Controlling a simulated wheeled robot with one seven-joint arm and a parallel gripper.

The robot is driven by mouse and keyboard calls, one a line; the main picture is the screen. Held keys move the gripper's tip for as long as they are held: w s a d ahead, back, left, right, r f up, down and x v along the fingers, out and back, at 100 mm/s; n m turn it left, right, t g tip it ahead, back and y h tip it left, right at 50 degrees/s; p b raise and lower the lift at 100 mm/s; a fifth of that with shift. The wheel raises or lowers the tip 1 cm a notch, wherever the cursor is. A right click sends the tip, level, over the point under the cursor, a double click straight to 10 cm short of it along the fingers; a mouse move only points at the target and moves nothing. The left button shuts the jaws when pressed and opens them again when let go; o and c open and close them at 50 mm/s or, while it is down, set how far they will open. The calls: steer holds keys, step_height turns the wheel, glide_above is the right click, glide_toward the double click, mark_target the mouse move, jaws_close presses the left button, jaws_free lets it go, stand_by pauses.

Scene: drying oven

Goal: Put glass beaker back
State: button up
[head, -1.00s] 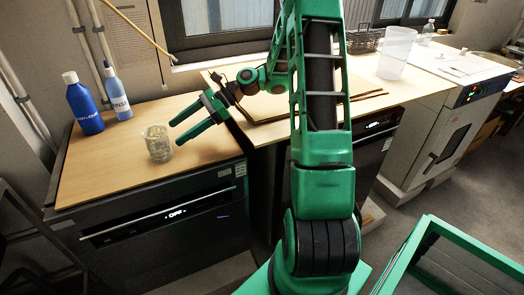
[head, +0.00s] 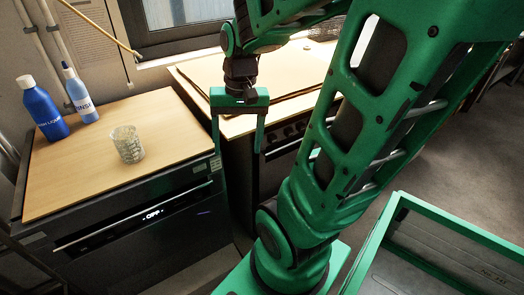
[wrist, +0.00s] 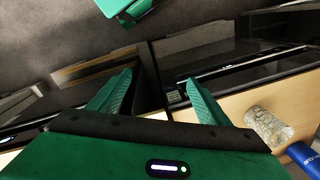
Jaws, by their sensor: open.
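The glass beaker (head: 127,145) stands upright on the light wooden top of the left oven, near its right part. It also shows in the wrist view at the lower right (wrist: 268,127), clear of the fingers. My gripper (head: 238,145) is open and empty. Its fingers point down beside the right edge of that wooden top, to the right of the beaker and apart from it. In the wrist view both green fingers (wrist: 155,95) are spread, with nothing between them.
A large blue bottle (head: 43,110) and a blue spray-type bottle (head: 80,98) stand behind the beaker. The wooden top (head: 75,185) is otherwise clear. Brown boards (head: 205,85) lie on the neighbouring counter. A green frame (head: 440,228) stands at the lower right.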

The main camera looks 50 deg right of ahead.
steer(key=s+d+n, duration=0.1)
steer(key=s+n, duration=0.1)
steer(key=s, duration=0.6)
steer(key=shift+r+g+h, duration=0.25)
steer(key=shift+g+h, duration=0.05)
steer(key=shift+d, duration=0.1)
